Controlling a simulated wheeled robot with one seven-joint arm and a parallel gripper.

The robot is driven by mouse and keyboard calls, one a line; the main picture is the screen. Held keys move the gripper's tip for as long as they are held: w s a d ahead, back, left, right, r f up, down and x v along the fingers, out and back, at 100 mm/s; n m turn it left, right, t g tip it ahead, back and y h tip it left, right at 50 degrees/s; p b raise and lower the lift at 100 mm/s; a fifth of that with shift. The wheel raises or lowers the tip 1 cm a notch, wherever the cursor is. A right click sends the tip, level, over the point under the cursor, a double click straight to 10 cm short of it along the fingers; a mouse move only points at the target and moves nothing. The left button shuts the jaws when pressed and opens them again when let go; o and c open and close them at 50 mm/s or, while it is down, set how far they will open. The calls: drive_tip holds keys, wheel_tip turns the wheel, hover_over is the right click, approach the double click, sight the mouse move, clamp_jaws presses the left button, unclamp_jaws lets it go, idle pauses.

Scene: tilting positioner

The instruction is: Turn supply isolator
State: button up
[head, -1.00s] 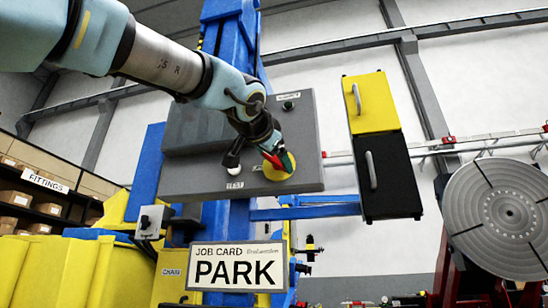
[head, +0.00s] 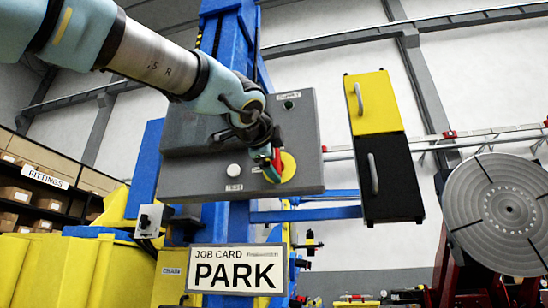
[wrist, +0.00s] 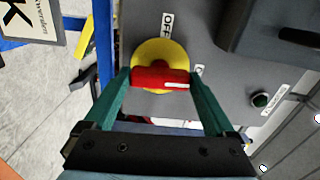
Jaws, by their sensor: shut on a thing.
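The supply isolator is a red handle (wrist: 160,79) on a round yellow plate (wrist: 153,52), mounted on a grey panel (head: 195,180). My gripper (wrist: 163,82) is shut on the red handle, with one green finger at each end. The handle lies crosswise in the wrist view, and its white mark is at the right end. An OFF label (wrist: 167,25) is above the plate; a second label at the plate's right is partly hidden by the handle and finger. In the head view my gripper (head: 275,162) covers part of the yellow plate (head: 288,167).
A white TEST button (head: 233,170) is left of the isolator. A dark green button (head: 288,104) is at the panel's top right. A grey box (wrist: 270,30) stands out from the panel. A yellow and black cabinet (head: 390,165) hangs at right. The job card (head: 236,270) reads PARK.

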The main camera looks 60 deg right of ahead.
drive_tip(key=shift+m, duration=0.5)
drive_tip(key=o, duration=1.1)
drive_tip(key=shift+c, duration=0.2)
drive_tip(key=shift+a, duration=0.1)
drive_tip(key=b+v, duration=0.2)
drive_tip(key=v, duration=0.8)
drive_tip(key=shift+s+a+b, duration=0.2)
drive_tip(key=shift+a+b, duration=0.1)
drive_tip(key=shift+b, duration=0.1)
